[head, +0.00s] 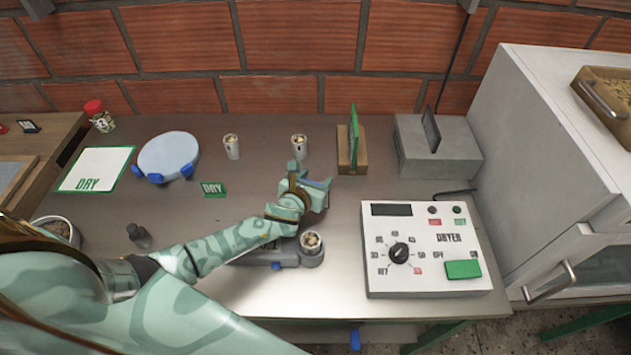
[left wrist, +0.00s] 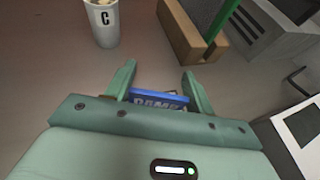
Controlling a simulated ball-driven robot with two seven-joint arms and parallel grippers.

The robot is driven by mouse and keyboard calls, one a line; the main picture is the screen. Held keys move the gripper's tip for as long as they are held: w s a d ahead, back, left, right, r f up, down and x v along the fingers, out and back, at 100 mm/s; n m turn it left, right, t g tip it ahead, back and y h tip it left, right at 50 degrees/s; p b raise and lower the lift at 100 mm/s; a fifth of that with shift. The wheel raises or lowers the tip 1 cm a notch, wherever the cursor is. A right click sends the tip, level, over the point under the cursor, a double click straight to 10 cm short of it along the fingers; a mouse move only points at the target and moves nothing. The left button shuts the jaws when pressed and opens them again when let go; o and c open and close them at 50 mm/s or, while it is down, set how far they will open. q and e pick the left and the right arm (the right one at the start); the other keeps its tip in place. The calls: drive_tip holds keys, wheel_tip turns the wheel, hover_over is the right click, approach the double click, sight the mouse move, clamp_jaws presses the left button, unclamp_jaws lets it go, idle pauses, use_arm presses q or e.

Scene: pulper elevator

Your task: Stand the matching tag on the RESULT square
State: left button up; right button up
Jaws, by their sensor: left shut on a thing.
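My left gripper (head: 318,190) is over the middle of the table, shut on a blue tag. In the left wrist view the blue tag (left wrist: 158,98) sits between the fingers of the gripper (left wrist: 157,88), with white letters that seem to read DAMP, partly hidden. I cannot make out a square marked RESULT; my arm covers part of the table. My right gripper is not in view.
White cups (head: 231,147) and (head: 299,148) stand at the back; the latter is marked C. A third cup (head: 310,250) is by a grey device (head: 270,252) under my arm. A wooden block with green card (head: 352,150), grey box (head: 440,150) and dryer panel (head: 420,265) stand right.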

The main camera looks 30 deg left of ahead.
use_arm(q)
drive_tip(key=shift+f, duration=0.1)
drive_tip(key=o, duration=0.9)
drive_tip(key=shift+o, duration=0.2)
drive_tip(key=shift+r, duration=0.25)
drive_tip(key=p+v, duration=0.3)
drive_tip(key=v, duration=0.9)
drive_tip(key=shift+f, duration=0.1)
drive_tip(key=shift+p, duration=0.3)
